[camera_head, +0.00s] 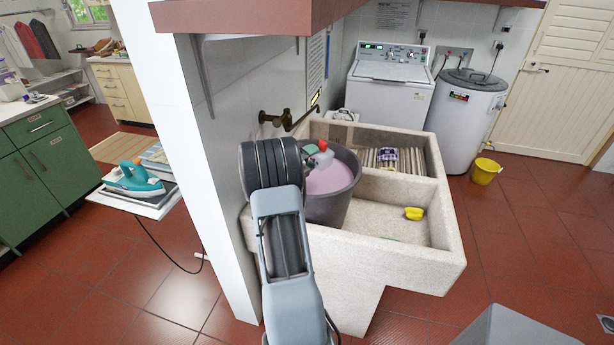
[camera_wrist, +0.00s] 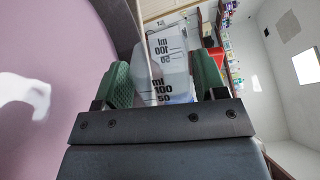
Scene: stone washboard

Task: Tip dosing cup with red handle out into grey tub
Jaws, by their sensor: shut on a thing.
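The dosing cup is a pale, see-through cup with black measuring marks (camera_wrist: 168,65). In the head view the cup (camera_head: 324,159) is small, with its red handle (camera_head: 322,146) on top, over the grey tub (camera_head: 327,208). The tub holds lilac liquid (camera_head: 330,180). My gripper (camera_wrist: 165,80) has its green pads on both sides of the cup and is shut on it. The wrist view lies sideways, with lilac liquid (camera_wrist: 60,60) filling its left. A white patch there may be a reflection or powder; I cannot tell. The cup's exact tilt and contents are unclear.
The tub stands in a stone double sink (camera_head: 440,255). A ribbed washboard (camera_head: 410,163) with a small item is in the rear basin, a yellow thing (camera_head: 414,213) in the front basin. A brass tap (camera_head: 275,119) is on the wall behind. A red-brown shelf (camera_head: 250,16) overhangs.

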